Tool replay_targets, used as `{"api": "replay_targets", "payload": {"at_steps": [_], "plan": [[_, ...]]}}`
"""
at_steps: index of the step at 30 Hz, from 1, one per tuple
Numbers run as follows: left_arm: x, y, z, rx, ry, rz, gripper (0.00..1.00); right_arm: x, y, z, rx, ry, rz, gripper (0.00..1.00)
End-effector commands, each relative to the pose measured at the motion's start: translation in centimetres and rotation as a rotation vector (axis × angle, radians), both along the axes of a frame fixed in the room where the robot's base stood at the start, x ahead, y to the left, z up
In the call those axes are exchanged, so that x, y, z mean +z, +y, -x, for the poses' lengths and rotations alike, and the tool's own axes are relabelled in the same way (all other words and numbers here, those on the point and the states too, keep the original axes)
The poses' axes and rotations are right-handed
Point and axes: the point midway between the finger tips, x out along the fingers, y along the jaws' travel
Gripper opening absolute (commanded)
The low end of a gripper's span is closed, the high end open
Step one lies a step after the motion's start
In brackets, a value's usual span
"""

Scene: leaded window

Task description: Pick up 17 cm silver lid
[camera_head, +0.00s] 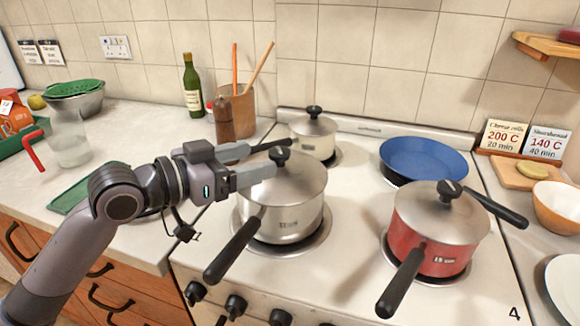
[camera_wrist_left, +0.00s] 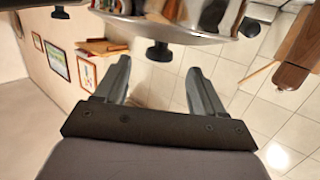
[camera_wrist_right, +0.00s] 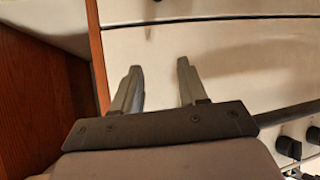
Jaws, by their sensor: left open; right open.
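A silver lid (camera_head: 293,178) with a black knob (camera_head: 279,155) lies on the silver pot (camera_head: 285,217) at the front left of the stove. The lid and its knob also show upside down in the left wrist view (camera_wrist_left: 160,22). My left gripper (camera_head: 270,165) is open at this knob. In the left wrist view its fingers (camera_wrist_left: 157,70) stand apart, with the knob at or just beyond the gap between the tips. Two similar lids lie on the cream pot (camera_head: 312,147) and the red pot (camera_head: 432,253). My right gripper (camera_wrist_right: 156,75) is open and empty, facing a pale surface.
The black handle (camera_head: 232,250) of the silver pot points toward the front. A blue pan (camera_head: 424,160) sits at the back right. A pepper mill (camera_head: 222,120), a utensil holder (camera_head: 238,112) and a green bottle (camera_head: 193,90) stand on the counter behind my left arm.

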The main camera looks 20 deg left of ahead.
Motion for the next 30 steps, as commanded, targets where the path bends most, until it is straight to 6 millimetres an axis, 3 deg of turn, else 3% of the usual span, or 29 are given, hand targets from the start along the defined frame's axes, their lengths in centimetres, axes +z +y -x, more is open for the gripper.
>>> {"api": "replay_targets", "payload": {"at_steps": [18,27,29,30], "plan": [[-0.9,-3.8,-5.1,-0.001,0.001,0.000,0.69,1.3,0.2,0.2,-0.001,0.004,-0.004,0.43],[-1.1,-4.0,-5.4,-0.001,0.001,0.000,0.69,1.2,0.2,0.2,-0.001,0.004,-0.004,0.43],[-1.1,-4.0,-5.4,-0.001,0.001,0.000,0.53,1.2,0.2,0.2,-0.001,0.004,-0.004,0.43],[-1.1,-4.0,-5.4,-0.001,0.001,0.000,0.40,1.2,0.2,0.2,-0.001,0.004,-0.004,0.43]]}}
